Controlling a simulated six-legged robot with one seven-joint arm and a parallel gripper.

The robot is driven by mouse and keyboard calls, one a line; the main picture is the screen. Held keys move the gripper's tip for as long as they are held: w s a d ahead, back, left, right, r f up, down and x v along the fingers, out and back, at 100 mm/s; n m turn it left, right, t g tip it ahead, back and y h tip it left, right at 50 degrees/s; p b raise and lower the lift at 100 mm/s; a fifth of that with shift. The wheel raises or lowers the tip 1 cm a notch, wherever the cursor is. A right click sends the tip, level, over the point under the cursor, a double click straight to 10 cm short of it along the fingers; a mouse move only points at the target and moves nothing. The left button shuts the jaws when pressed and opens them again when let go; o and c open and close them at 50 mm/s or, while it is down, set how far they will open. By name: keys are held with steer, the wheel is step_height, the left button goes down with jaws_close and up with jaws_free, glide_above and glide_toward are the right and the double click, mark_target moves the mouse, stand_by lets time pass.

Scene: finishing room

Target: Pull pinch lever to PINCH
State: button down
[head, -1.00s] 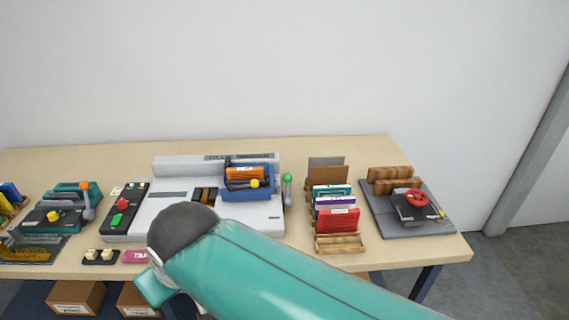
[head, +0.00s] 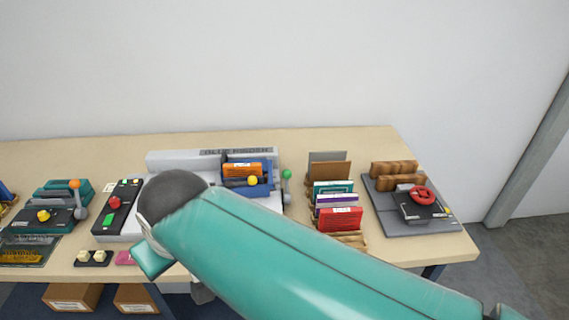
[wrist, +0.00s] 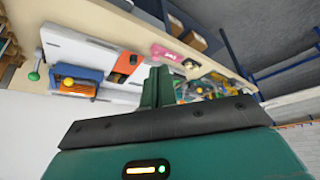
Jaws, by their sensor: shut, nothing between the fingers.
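A lever with a green ball (head: 286,175) stands at the right end of the pale machine (head: 212,158), beside its blue clamp block (head: 258,189). The green ball also shows at the left of the wrist view (wrist: 34,76). Another lever, with an orange ball (head: 74,184), stands on the teal device at the left. I cannot read which lever is marked PINCH. My gripper (wrist: 160,72) is shut and empty in the wrist view, its fingers in front of the pale machine and apart from the green-ball lever.
A black panel with a red button (head: 114,203) lies left of the machine. A card rack with a red card (head: 340,219) and a grey plate with a red handle (head: 422,195) stand to its right. Boxes (head: 71,296) sit below the table.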

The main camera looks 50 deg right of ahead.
steer(key=w+d+r+m+g+h, duration=0.1)
steer(key=w+d+r+m+g, duration=0.2)
steer(key=w+d, duration=1.45)
steer(key=s+d+f+m, duration=0.1)
steer(key=d+f, duration=0.2)
steer(key=d, duration=0.7)
steer(key=s+d+f+m, duration=0.1)
steer(key=d+f, duration=0.2)
steer(key=d, duration=0.8)
steer(key=d+f+m+g+y, duration=0.1)
steer(key=d+f+m, duration=0.1)
steer(key=d, duration=0.8)
steer(key=shift+s+d+f, duration=0.2)
steer(key=shift+s+f, duration=0.2)
steer(key=shift+f, duration=0.3)
steer(key=shift+f, duration=0.1)
